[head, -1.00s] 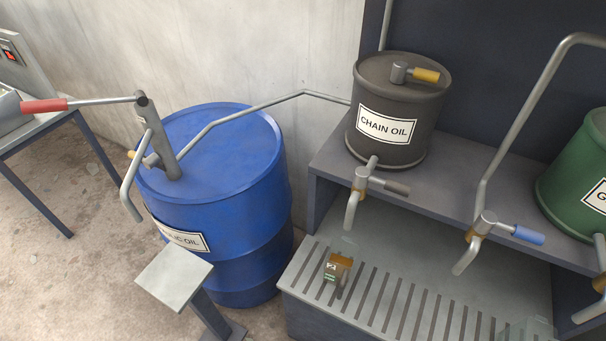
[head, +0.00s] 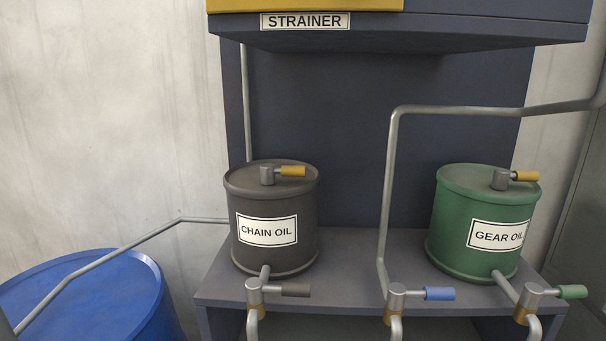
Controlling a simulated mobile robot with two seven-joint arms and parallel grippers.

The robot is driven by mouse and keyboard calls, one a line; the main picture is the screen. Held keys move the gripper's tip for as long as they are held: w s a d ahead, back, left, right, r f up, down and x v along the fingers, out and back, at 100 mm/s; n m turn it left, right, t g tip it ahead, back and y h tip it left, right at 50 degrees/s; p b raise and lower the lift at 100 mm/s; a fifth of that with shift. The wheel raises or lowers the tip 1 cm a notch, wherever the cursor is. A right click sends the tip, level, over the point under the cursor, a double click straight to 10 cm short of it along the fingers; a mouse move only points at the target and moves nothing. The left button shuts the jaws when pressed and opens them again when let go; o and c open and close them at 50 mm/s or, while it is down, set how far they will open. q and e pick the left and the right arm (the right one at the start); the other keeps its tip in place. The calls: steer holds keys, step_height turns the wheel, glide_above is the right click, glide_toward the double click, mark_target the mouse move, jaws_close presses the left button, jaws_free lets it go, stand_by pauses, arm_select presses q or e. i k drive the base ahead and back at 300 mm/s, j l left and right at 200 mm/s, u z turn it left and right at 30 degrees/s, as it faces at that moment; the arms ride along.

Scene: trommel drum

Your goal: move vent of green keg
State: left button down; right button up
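The green keg (head: 463,237), labelled GEAR OIL, stands upright on the right part of the grey shelf. Its vent (head: 501,179) sits on the lid, a grey metal stub with a yellow handle (head: 525,176) that points right. A tap with a green handle (head: 572,292) comes off the keg's lower front. Neither of my grippers shows in the head view.
A dark keg (head: 300,216) labelled CHAIN OIL, with its own yellow-handled vent (head: 267,175), stands left on the shelf (head: 345,261). A blue-handled tap (head: 439,294) hangs between the kegs. A pipe (head: 388,190) rises mid-shelf. A STRAINER unit (head: 420,32) overhangs above. A blue drum (head: 95,290) is lower left.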

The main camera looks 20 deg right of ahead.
mark_target(501, 177)
steer(key=z, duration=1.95)
steer(key=i+l, duration=0.15)
steer(key=l, duration=0.2)
steer(key=i+l+u, duration=0.1)
steer(key=l, duration=0.25)
steer(key=i+l, duration=0.2)
steer(key=l, duration=0.2)
